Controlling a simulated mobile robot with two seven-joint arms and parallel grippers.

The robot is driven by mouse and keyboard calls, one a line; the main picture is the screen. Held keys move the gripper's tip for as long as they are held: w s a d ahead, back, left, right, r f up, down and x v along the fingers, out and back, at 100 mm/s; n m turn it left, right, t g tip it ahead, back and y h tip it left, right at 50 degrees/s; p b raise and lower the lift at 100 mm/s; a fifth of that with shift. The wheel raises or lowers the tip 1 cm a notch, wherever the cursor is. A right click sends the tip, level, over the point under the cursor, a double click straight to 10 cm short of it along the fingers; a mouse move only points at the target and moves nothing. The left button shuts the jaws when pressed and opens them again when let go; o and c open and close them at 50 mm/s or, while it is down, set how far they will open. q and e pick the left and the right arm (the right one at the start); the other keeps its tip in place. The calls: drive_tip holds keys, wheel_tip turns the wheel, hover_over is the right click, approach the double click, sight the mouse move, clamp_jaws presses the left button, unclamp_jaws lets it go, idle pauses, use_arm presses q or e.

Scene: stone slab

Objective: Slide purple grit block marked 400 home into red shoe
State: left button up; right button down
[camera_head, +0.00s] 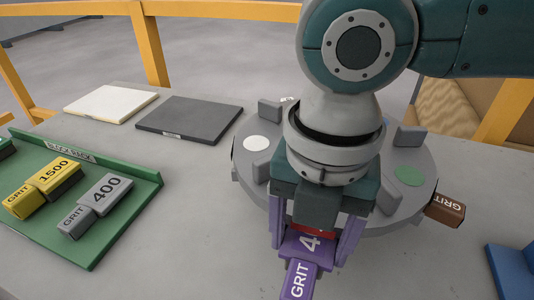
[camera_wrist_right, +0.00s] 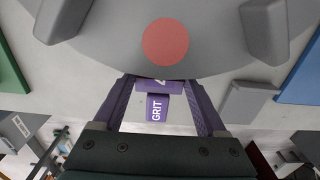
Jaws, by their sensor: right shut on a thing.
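The purple grit block (camera_head: 298,278) sits at the near edge of a round grey disc (camera_head: 398,218), with its GRIT end pointing outward toward me. Only a 4 of its number shows. My right gripper (camera_head: 315,238) is shut on it, one finger on each side. In the right wrist view the purple block (camera_wrist_right: 157,108) lies between the fingers (camera_wrist_right: 158,84), by the disc rim. A red round mark (camera_wrist_right: 165,42) is on the disc there, between two grey lugs; a red strip shows above the block in the head view. How deep the block sits is hidden.
A brown grit block (camera_head: 446,209) sticks out from the disc near a green mark (camera_head: 409,176). The green block rack (camera_head: 118,222) at left holds yellow 1500 (camera_head: 52,174) and grey 400 (camera_head: 104,190) blocks. White (camera_head: 110,103) and dark (camera_head: 190,118) slabs lie behind. A blue item (camera_head: 510,268) is at right.

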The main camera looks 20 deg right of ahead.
sight(308, 241)
drive_tip(key=shift+w+d, duration=0.2)
drive_tip(key=shift+w, duration=0.05)
unclamp_jaws()
wheel_tip(308, 241, up, 10)
drive_tip(key=shift+a+p, duration=0.15)
drive_tip(key=shift+p, duration=0.35)
drive_tip(key=shift+c, duration=0.2)
